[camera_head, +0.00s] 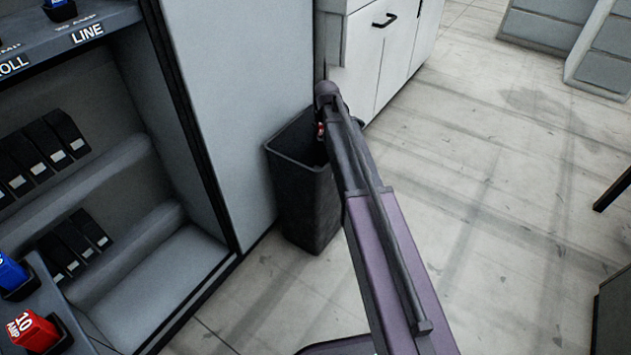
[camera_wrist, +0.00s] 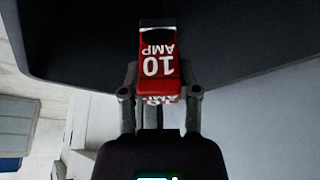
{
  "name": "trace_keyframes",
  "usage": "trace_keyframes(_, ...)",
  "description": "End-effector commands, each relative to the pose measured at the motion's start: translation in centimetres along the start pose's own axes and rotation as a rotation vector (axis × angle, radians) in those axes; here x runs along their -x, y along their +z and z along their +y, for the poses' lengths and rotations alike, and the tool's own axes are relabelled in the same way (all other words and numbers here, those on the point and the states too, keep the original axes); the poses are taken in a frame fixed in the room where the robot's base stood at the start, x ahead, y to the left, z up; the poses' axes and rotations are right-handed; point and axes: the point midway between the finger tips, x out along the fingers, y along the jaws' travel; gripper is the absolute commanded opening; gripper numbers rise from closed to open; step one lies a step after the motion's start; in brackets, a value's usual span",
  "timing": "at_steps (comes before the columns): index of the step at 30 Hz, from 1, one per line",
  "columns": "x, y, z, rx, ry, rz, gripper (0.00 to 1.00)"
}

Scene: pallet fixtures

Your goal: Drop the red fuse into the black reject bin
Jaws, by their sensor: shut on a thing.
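The black reject bin (camera_head: 309,205) stands on the floor beside the grey cabinet in the head view, its open top facing up. In the wrist view the dark bin (camera_wrist: 235,45) fills the upper part behind the gripper. My gripper (camera_wrist: 160,95) is shut on a red fuse (camera_wrist: 160,65) marked "10 AMP", with a black end. In the head view my arm hides most of the gripper, and only a small bit of red (camera_head: 321,130) shows over the bin's opening. Another red 10 AMP fuse (camera_head: 33,328) sits in a dark holder at the lower left.
A blue fuse (camera_head: 12,272) sits near the lower left red one. The open grey cabinet (camera_head: 225,110) holds black modules (camera_head: 40,155) on its shelves. White drawers (camera_head: 385,50) stand behind the bin. Open floor (camera_head: 500,190) lies to the right.

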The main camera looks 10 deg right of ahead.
Motion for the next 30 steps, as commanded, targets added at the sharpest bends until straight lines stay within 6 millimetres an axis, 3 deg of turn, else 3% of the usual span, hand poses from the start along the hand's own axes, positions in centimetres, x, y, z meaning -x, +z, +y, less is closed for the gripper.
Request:
trace_keyframes(4, 0.02, -0.02, 0.0, 0.0, 0.0, 0.0, 0.0)
trace_keyframes(5, 0.02, -0.02, 0.0, 0.0, 0.0, 0.0, 0.48)
trace_keyframes(8, 0.02, -0.02, 0.0, 0.0, 0.0, 0.0, 0.77)
trace_keyframes(9, 0.02, -0.02, 0.0, 0.0, 0.0, 0.0, 0.82)
trace_keyframes(30, 0.96, -0.4, 0.0, 0.0, 0.0, 0.0, 0.82)
